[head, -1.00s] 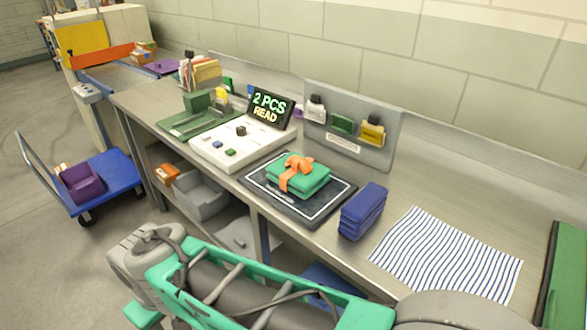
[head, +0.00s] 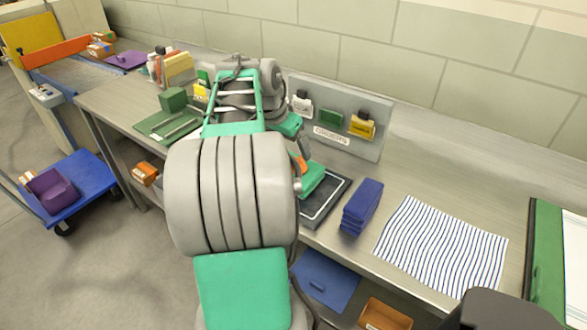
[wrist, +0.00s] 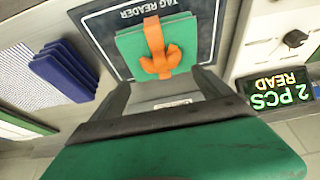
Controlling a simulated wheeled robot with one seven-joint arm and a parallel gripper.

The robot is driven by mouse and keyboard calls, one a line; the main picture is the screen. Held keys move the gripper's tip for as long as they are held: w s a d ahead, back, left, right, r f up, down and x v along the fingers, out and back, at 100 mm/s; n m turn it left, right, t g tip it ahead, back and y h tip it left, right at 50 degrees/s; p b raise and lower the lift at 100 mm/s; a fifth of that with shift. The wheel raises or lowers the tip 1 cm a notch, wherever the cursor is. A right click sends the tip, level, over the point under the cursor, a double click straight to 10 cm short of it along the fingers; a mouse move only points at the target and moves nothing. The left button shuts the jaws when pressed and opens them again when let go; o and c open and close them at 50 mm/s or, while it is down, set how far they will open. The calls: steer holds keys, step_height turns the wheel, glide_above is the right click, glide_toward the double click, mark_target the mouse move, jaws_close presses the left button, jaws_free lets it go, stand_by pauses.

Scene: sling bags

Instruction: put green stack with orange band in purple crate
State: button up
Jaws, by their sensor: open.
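The green stack with orange band (head: 315,178) lies on a black tag reader pad (head: 338,198) on the bench, partly hidden by my arm. In the wrist view the stack (wrist: 183,51) lies flat, with its orange band (wrist: 158,50) tied around it, just beyond the fingertips. My gripper (head: 301,150) is open and empty above the near side of the stack; its fingers also show in the wrist view (wrist: 160,84), spread apart. The purple crate (head: 52,194) stands on a blue cart (head: 95,182) on the floor at the left.
A blue stack (head: 361,207) stands right of the pad, beside a striped cloth (head: 440,245). A panel with tags (head: 335,95) stands behind. A lit sign reading "2 PCS READ" (wrist: 278,88) is near the gripper in the wrist view. Floor between bench and cart looks clear.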

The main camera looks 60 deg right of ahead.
mark_target(293, 159)
steer(key=x, duration=0.3)
steer(key=p+x, duration=0.1)
steer(key=x, duration=0.2)
steer(key=shift+w+f, duration=0.15)
steer(key=shift+f, duration=0.25)
steer(key=shift+c, duration=0.3)
jaws_close()
steer(key=shift+r, duration=0.1)
